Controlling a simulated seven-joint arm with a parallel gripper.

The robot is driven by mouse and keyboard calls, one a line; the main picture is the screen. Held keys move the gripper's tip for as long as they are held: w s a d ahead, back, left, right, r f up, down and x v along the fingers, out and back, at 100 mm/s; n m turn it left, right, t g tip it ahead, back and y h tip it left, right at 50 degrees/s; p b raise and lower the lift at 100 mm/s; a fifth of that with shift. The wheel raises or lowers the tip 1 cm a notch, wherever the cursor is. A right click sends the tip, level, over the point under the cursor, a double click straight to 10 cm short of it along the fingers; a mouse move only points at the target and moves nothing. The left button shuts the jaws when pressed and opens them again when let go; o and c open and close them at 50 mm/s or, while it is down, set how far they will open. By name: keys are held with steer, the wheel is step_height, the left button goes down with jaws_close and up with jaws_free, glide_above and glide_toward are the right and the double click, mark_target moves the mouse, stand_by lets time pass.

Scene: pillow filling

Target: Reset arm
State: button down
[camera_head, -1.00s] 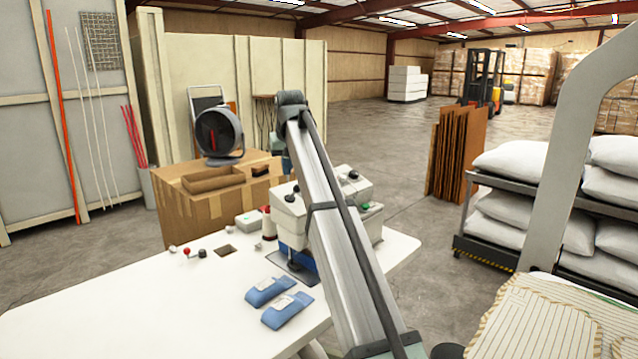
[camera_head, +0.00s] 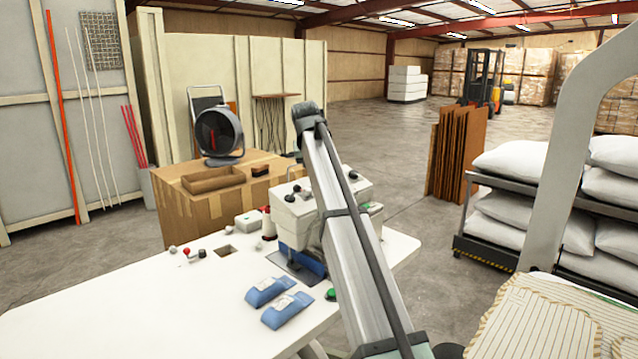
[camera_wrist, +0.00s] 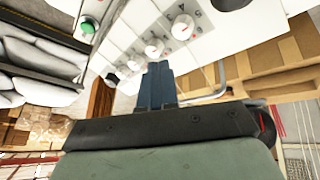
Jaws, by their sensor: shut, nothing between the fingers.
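My gripper (camera_wrist: 158,84) shows in the wrist view with its two dark blue fingers pressed together and nothing between them. It points toward a white control panel (camera_wrist: 135,40) with several dials, and appears apart from it. In the head view my arm rises across the middle of the picture, and its far end hides the gripper. The grey-white machine (camera_head: 292,215) on the table stands partly behind my arm.
Two blue packets (camera_head: 286,310) lie on the white table (camera_head: 150,310). A cardboard box (camera_head: 205,215) carrying a black fan (camera_head: 219,132) stands behind it. A rack of white pillows (camera_head: 510,160) is on the right. Open floor lies between.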

steer(key=d+f+m+h, duration=0.1)
steer(key=d+f+h, duration=0.2)
steer(key=d+f, duration=1.1)
steer(key=d+f+m+h, duration=0.1)
steer(key=d+f+h, duration=0.2)
steer(key=d+f, duration=1.05)
steer(key=s+d+f, duration=0.7)
steer(key=d+f, duration=0.3)
steer(key=d, duration=0.1)
steer(key=s+a+f+g+y, duration=0.1)
steer(key=s+a+f+g, duration=0.15)
steer(key=s+f, duration=0.65)
steer(key=s+a+f+g+y, duration=0.1)
steer(key=s+a+f, duration=0.3)
steer(key=s+f, duration=0.5)
steer(key=s+a+f+g+y, duration=0.25)
steer(key=s+f, duration=0.45)
steer(key=f, duration=0.5)
steer(key=s+a+f+g+y, duration=0.1)
steer(key=s+a+f+g, duration=0.1)
steer(key=s, duration=1)
steer(key=s+a+f+g, duration=0.2)
steer(key=s+a+f, duration=0.3)
steer(key=s, duration=0.8)
steer(key=s+a+f+g+y, duration=0.1)
steer(key=s+a+f, duration=0.3)
steer(key=s, duration=0.8)
steer(key=shift+s+f+n+g+y, duration=0.3)
steer(key=shift+s+f+g+y, duration=0.15)
steer(key=shift+g, duration=0.35)
